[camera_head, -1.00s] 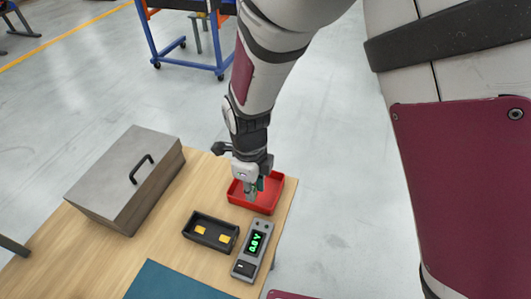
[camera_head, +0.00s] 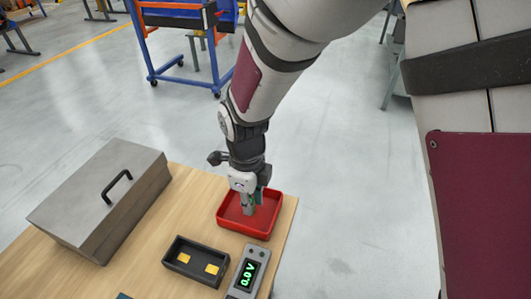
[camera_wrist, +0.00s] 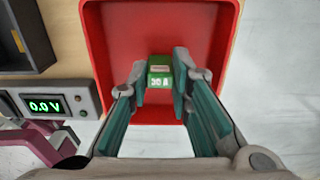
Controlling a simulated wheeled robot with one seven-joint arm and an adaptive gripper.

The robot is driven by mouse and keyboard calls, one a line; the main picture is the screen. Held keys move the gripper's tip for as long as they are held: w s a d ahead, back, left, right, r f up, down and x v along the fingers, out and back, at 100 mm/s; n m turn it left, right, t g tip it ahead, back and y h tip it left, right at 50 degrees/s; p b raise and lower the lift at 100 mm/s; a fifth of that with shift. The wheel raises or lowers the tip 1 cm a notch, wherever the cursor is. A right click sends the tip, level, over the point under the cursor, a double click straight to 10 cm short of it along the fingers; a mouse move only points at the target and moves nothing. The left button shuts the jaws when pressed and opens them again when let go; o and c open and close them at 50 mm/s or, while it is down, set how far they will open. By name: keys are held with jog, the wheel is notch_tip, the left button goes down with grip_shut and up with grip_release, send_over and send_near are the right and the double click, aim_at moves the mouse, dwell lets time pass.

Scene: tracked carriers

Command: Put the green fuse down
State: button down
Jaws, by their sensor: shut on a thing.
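The green fuse (camera_wrist: 160,72), with a white label marked "30 A", is between the fingertips of my gripper (camera_wrist: 160,78) in the wrist view. My gripper is shut on it. In the head view my gripper (camera_head: 250,204) points down inside the outline of the red tray (camera_head: 265,232). The tray also shows in the wrist view (camera_wrist: 215,30), behind the fuse. I cannot tell whether the fuse touches the tray floor. In the head view the fuse is mostly hidden by the fingers.
A black holder with two yellow contacts (camera_head: 194,272) sits left of the tray. A grey meter reading 0.0 V (camera_head: 247,274) is beside it. A grey box with a handle (camera_head: 95,200) stands at the left of the wooden table (camera_head: 190,205). Bare floor lies right of the table.

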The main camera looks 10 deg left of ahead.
jog(key=shift+f, duration=0.1)
jog(key=c, duration=1.5)
grip_release()
jog(key=shift+o, duration=0.2)
notch_tip(320, 180, up, 12)
jog(key=p, duration=0.2)
jog(key=d+r+n, duration=0.4)
jog(key=d+r, duration=0.3)
jog(key=d, duration=0.3)
jog(key=s+d+r+n+t, duration=0.1)
jog(key=s+d+r+n, duration=0.1)
jog(key=s+d+n, duration=0.5)
jog(key=s+d+r+n+t, duration=0.2)
jog(key=s+d+n, duration=0.6)
jog(key=d, duration=0.5)
jog(key=shift+s+d+r+n, duration=0.35)
jog(key=shift+s+r, duration=0.1)
jog(key=shift+s, duration=0.1)
